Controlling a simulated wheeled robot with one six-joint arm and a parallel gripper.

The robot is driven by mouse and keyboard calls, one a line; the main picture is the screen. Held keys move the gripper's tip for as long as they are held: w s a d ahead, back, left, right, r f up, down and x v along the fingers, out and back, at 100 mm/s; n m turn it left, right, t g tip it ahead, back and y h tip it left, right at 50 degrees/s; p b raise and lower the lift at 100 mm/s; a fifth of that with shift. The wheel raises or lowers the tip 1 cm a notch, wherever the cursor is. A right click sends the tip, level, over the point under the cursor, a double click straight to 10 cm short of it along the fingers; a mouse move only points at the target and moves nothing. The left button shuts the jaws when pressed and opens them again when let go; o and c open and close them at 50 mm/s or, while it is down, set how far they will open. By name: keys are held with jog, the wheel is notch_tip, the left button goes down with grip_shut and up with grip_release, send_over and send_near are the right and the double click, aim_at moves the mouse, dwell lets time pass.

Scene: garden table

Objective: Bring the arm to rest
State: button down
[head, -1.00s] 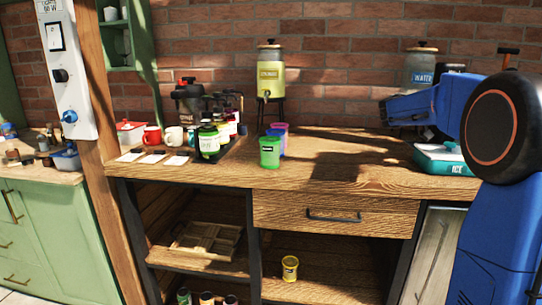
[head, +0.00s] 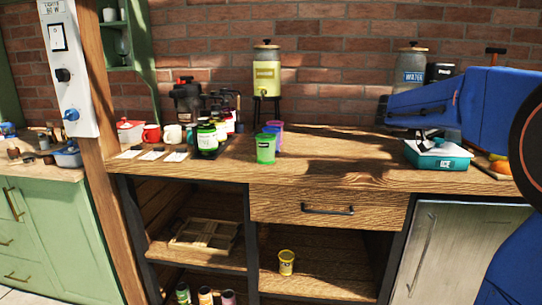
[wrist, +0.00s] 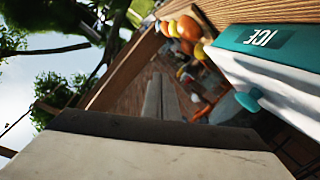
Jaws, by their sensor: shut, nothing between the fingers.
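My gripper (wrist: 160,95) is shut and empty; its two pale fingers lie together in the wrist view. In the head view my blue arm reaches in from the right, and its dark end (head: 384,112) hangs above the right part of the wooden counter (head: 335,174). The teal ice box (head: 440,158) with a white lid is close below the arm. The ice box also shows large and tilted at the right of the wrist view (wrist: 285,75), apart from the fingers.
A water dispenser (head: 411,70) stands behind my arm. A yellow-filled dispenser (head: 267,75), a green cup (head: 266,148) and several dark bottles stand further left. A yellow tub (head: 286,262) sits on the lower shelf. The counter's middle front is clear.

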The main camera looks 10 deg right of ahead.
jog(key=s+a+f+n+t+y, duration=0.2)
jog(key=s+a+f+n+y, duration=0.2)
jog(key=s+a+f, duration=0.4)
jog(key=s+a+f+n+t+y, duration=0.2)
jog(key=s+a+f+n+y, duration=0.2)
jog(key=a+f, duration=0.8)
jog(key=s+a+f+n+t+y, duration=0.2)
jog(key=s+a+f+n+y, duration=0.2)
jog(key=s+a+f+y, duration=0.4)
jog(key=s+a+f, duration=0.2)
jog(key=s+a, duration=0.2)
jog(key=a, duration=0.3)
jog(key=shift+s+f, duration=0.25)
